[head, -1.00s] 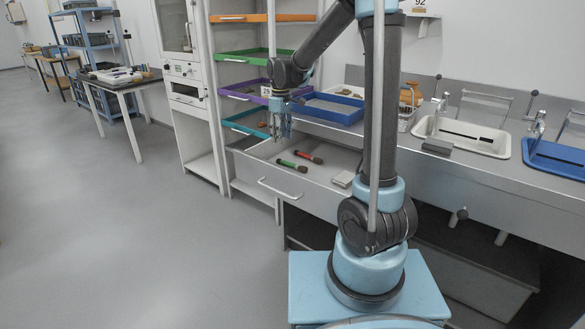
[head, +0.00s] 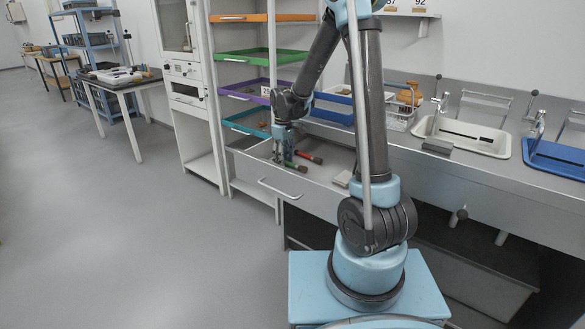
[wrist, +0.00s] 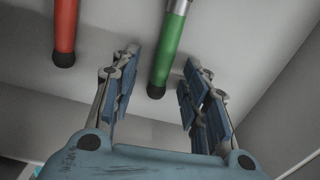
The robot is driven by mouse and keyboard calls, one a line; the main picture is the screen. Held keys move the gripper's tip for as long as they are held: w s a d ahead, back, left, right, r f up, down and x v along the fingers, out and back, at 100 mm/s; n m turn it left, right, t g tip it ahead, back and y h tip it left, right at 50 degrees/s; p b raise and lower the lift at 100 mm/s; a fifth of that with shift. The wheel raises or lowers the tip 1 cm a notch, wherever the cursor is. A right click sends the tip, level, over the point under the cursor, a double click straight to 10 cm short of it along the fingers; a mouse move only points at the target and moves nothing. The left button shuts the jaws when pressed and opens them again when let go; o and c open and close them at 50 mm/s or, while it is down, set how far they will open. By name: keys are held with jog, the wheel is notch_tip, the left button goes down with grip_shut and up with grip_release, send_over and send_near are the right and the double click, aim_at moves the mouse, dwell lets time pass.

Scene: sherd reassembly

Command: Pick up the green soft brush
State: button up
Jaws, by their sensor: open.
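The green soft brush (wrist: 169,50) lies in the open drawer (head: 262,189). In the wrist view its green handle, with a dark end, reaches between the two fingers of my gripper (wrist: 157,92). My gripper is open, with a finger on each side of the handle and a gap on both sides. In the head view my gripper (head: 284,161) is low in the drawer and partly covers the green brush (head: 298,167). The brush's bristle end is cut off in the wrist view.
A red-handled brush (wrist: 65,30) lies left of the green one in the wrist view; it also shows in the head view (head: 308,158). A pale block (head: 343,179) sits at the drawer's right. The drawer wall (wrist: 275,95) rises on the right.

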jog(key=shift+f, duration=0.2)
grip_shut()
jog(key=shift+r, duration=0.1)
notch_tip(320, 180, up, 10)
dwell(0.7)
